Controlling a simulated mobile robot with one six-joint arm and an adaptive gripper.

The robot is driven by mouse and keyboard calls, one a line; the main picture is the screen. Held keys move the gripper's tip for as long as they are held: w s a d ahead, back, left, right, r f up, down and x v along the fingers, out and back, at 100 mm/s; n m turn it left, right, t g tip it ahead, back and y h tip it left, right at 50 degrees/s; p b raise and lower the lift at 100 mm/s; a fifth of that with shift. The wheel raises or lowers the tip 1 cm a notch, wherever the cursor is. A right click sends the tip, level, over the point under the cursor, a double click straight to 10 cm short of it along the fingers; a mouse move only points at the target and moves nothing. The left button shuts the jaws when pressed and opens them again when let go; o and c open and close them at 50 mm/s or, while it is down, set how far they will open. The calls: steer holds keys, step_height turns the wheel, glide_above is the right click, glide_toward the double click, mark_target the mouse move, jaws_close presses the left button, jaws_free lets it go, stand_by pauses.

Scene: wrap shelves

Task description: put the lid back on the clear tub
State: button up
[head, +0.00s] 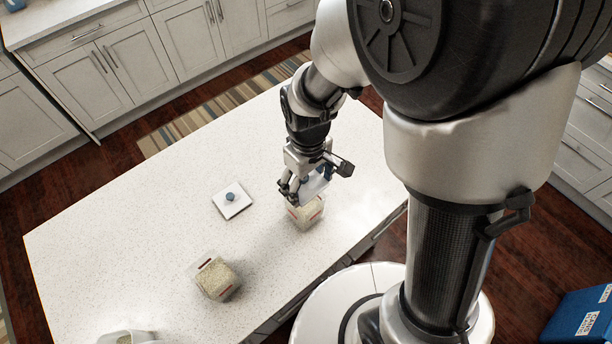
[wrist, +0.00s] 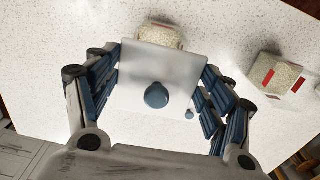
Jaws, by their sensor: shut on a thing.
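My gripper (head: 303,188) is shut on a pale square lid with a blue knob. In the wrist view the lid (wrist: 135,85) lies between the two blue-padded fingers (wrist: 158,88), its knob facing the camera. In the head view the lid (head: 317,185) looks tilted, just above a clear tub (head: 306,213) with pale grainy contents. The tub also shows past the lid's far edge in the wrist view (wrist: 160,34). The lid hides most of the tub there, and I cannot tell whether they touch.
A second square lid (head: 239,207) with a blue knob lies flat on the speckled counter (head: 140,220). A second grain-filled tub (head: 216,279) with red marks stands nearer the front edge; it also shows in the wrist view (wrist: 283,75). A container (head: 125,338) is cut off at the bottom.

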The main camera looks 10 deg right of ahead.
steer(key=shift+d+f+b, duration=0.25)
steer(key=shift+f+b, duration=0.2)
steer(key=shift+f, duration=0.25)
steer(key=shift+a+f+b, duration=0.15)
steer(key=shift+f+b, duration=1.4)
steer(key=shift+f, duration=0.4)
steer(key=shift+f+b, duration=0.4)
steer(key=shift+f, duration=0.1)
stand_by(0.4)
steer(key=o, duration=1)
steer(key=shift+o, duration=0.3)
steer(key=shift+r, duration=0.2)
steer(key=shift+r+p, duration=2.85)
steer(key=shift+r, duration=0.55)
